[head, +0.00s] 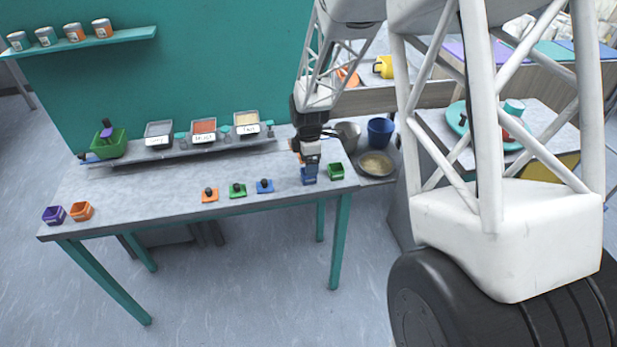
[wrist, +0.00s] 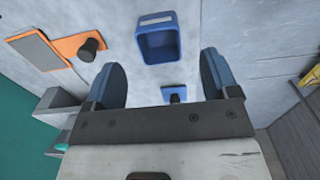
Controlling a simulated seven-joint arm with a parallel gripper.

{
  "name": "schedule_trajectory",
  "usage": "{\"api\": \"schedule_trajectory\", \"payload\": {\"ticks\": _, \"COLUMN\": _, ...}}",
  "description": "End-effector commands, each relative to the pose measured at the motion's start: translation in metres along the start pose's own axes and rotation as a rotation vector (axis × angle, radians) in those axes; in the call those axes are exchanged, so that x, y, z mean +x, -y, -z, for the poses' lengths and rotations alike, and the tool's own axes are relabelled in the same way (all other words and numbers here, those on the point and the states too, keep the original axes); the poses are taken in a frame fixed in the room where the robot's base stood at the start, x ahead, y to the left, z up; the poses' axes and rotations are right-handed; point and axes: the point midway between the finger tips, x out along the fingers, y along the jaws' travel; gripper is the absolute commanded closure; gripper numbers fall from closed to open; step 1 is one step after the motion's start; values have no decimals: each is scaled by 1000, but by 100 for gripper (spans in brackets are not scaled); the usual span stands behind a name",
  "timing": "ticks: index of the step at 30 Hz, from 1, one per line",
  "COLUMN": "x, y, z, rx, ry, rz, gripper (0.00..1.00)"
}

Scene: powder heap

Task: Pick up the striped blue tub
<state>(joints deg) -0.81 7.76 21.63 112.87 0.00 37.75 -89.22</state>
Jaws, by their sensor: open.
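The blue tub (head: 309,179) stands near the right end of the table, beside the green tub (head: 336,171). In the wrist view the tub (wrist: 171,52) is open-topped with rounded corners, and a pale stripe crosses one side. My gripper (head: 310,166) points down just over it in the head view and partly covers it. In the wrist view my gripper's fingers (wrist: 160,65) are spread wide with nothing between them. The tub lies just ahead of the fingertips, roughly centred. I cannot tell the exact height between them.
Small orange (head: 209,196), green (head: 237,191) and blue (head: 264,187) knobbed pieces lie left of the tub. Purple (head: 53,216) and orange (head: 81,212) tubs stand at the left end. Labelled trays (head: 204,138) line the back shelf. The table's middle left is clear.

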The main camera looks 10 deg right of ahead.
Motion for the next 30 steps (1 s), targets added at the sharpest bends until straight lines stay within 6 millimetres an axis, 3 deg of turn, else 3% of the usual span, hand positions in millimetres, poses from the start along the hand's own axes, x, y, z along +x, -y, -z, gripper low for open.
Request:
{"api": "schedule_trajectory", "payload": {"ticks": 16, "x": 10, "y": 0, "z": 0, "rx": 0, "ry": 0, "rz": 1, "gripper": 19}}
{"api": "schedule_trajectory", "payload": {"ticks": 30, "x": 53, "y": 0, "z": 0, "rx": 0, "ry": 0, "rz": 1, "gripper": 19}}
